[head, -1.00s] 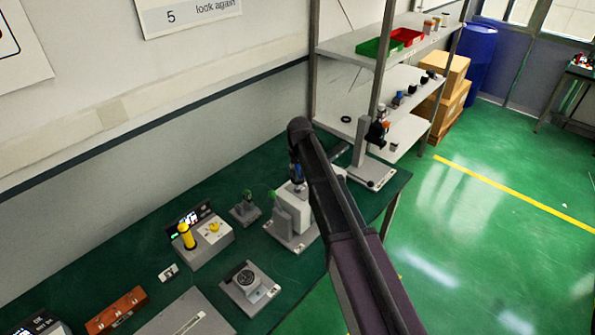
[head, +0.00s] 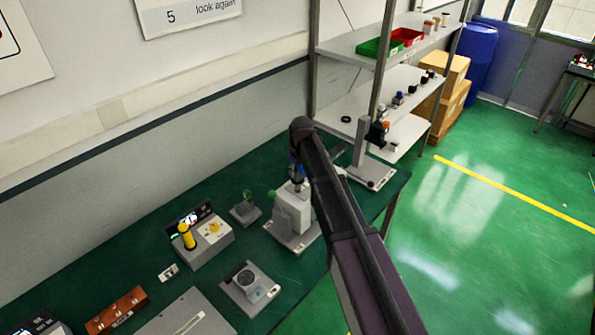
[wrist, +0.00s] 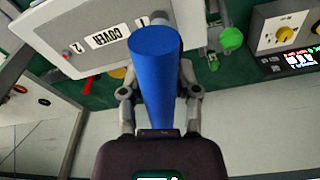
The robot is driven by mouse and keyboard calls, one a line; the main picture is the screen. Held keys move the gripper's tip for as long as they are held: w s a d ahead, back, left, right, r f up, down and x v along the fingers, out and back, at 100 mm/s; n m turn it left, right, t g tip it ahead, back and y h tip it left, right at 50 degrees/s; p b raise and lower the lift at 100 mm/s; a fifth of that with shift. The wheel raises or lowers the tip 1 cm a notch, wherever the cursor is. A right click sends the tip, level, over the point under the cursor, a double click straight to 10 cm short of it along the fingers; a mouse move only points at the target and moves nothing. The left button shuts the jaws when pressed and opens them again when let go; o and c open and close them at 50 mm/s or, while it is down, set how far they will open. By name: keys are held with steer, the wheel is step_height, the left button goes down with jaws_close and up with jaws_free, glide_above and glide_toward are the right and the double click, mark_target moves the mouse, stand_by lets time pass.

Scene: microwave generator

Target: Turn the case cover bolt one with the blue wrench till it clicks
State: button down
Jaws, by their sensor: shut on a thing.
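My gripper (wrist: 160,100) is shut on the blue wrench (wrist: 155,75), which shows in the wrist view as a thick blue cylinder pointing away from the wrist. The far end of the wrench overlaps the edge of the light grey case cover (wrist: 85,38), marked "COVER" and "2". A small bolt (wrist: 67,54) sits beside the "2". Case cover bolt one cannot be made out clearly; whether the wrench is seated on it is hidden. In the head view the white case (head: 293,212) stands on its base, with a bit of blue (head: 296,173) above it; my arm hides most of the gripper.
A panel with a yellow knob (head: 213,228) and a yellow cylinder (head: 186,237) stand left of the case. A small green-knobbed fixture (head: 245,208) is close by. A grey stand (head: 370,172) is behind right. A round gauge block (head: 248,284) is in front.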

steer(key=shift+m, duration=1.1)
steer(key=shift+n, duration=1.8)
steer(key=shift+r+p, duration=4.45)
